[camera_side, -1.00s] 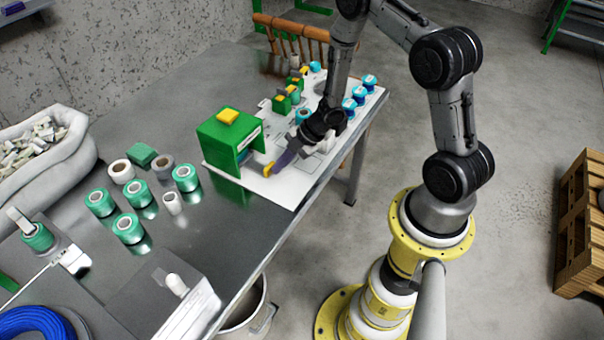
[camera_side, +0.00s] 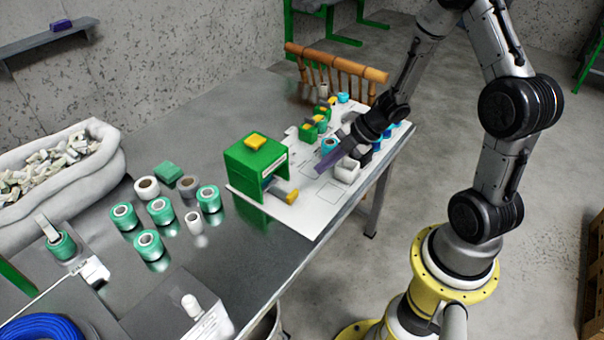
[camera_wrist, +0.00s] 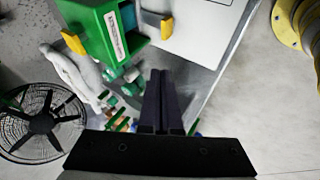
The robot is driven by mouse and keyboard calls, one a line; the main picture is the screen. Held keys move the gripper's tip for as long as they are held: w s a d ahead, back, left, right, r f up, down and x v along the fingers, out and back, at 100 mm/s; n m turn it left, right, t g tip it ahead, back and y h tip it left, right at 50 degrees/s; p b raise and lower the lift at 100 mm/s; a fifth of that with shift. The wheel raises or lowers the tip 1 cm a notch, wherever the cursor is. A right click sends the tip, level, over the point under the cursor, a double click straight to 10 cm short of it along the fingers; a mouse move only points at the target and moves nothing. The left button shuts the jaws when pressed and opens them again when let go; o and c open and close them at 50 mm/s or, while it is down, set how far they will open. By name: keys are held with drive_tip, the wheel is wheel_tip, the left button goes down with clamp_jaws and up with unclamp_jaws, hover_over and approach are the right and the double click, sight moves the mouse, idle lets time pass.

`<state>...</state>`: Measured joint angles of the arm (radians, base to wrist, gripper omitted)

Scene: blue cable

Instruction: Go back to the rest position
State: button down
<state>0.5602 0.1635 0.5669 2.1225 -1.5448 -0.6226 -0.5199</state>
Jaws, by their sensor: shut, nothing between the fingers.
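My gripper (camera_side: 326,162) is shut and empty, its two dark purple fingers held together. In the side view it hangs over the white board (camera_side: 316,216), to the right of the green box (camera_side: 256,166) and apart from it. In the wrist view my gripper (camera_wrist: 160,74) points its closed fingers up the picture, below the green box (camera_wrist: 98,38). A coil of blue cable (camera_side: 42,328) lies at the bottom left corner of the side view, partly cut off.
Green spools (camera_side: 160,210) and a white roll (camera_side: 147,187) stand on the metal table. A white container (camera_side: 347,170) and small green blocks (camera_side: 309,130) are near my gripper. A wooden rack (camera_side: 336,68) stands behind.

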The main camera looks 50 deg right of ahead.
wheel_tip(320, 180, up, 25)
drive_tip(key=w+a+m+t+h, duration=0.2)
drive_tip(key=m+t+h, duration=0.3)
drive_tip(key=s+a+r+m+h, duration=0.1)
drive_tip(key=s+r+m+h, duration=0.15)
drive_tip(key=s+m, duration=0.7)
drive_tip(key=s+a+f+m+g+y, duration=0.3)
drive_tip(key=s+a+f+m+g, duration=0.1)
drive_tip(key=s, duration=0.7)
wheel_tip(320, 180, down, 2)
drive_tip(key=shift+s+f+g, duration=0.15)
drive_tip(key=shift+s+g, duration=0.2)
drive_tip(key=shift+g, duration=0.55)
